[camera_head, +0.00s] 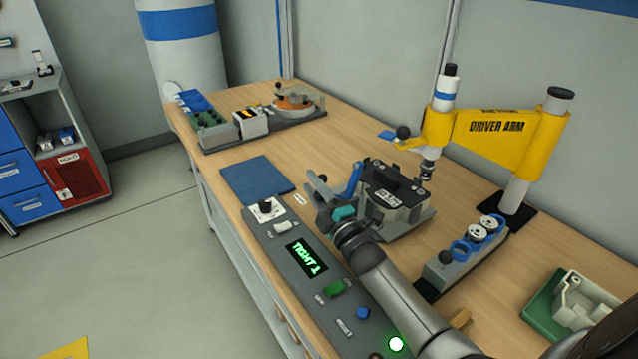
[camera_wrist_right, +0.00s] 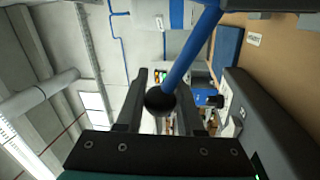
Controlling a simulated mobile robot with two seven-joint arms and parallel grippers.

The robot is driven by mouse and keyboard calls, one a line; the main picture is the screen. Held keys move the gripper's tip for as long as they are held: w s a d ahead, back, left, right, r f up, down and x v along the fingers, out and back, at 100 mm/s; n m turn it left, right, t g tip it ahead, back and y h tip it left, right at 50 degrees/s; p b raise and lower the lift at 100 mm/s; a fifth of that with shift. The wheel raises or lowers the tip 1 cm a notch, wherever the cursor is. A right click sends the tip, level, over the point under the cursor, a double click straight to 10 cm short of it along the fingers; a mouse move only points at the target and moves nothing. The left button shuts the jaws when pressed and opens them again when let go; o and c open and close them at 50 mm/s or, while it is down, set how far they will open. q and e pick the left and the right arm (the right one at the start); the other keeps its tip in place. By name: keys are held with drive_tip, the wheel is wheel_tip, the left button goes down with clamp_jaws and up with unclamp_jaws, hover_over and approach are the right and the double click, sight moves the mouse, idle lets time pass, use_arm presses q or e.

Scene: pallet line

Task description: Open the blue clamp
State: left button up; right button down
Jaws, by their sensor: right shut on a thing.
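The blue clamp's lever (camera_head: 354,179) stands tilted at the left side of a grey and black fixture (camera_head: 395,193) on the bench. In the right wrist view its blue rod (camera_wrist_right: 192,50) ends in a black ball knob (camera_wrist_right: 160,100). My right gripper (camera_head: 322,187) reaches in from the lower right, at the lever's left side. In the wrist view the right gripper (camera_wrist_right: 161,98) has its fingers on both sides of the knob and is shut on it. The exact finger contact is partly hidden. My left gripper is not in view.
A control panel (camera_head: 284,240) in front reads "TIGHT 1". A yellow driver arm (camera_head: 490,130) stands behind the fixture. A block with blue rings (camera_head: 462,250) and a green tray (camera_head: 540,310) lie right. A blue mat (camera_head: 257,179) lies left.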

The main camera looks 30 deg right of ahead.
drive_tip(key=shift+a+f+n+y+b, duration=0.15)
drive_tip(key=shift+a+f+n+b, duration=0.1)
drive_tip(key=shift+f+n+b, duration=0.3)
drive_tip(key=shift+a+f+n+y+b, duration=0.2)
drive_tip(key=shift+f+n, duration=0.15)
drive_tip(key=shift+n, duration=0.4)
drive_tip(key=c, duration=0.5)
unclamp_jaws()
drive_tip(key=shift+c, duration=0.2)
drive_tip(key=shift+r, duration=0.15)
wheel_tip(320, 180, up, 20)
drive_tip(key=p, duration=0.5)
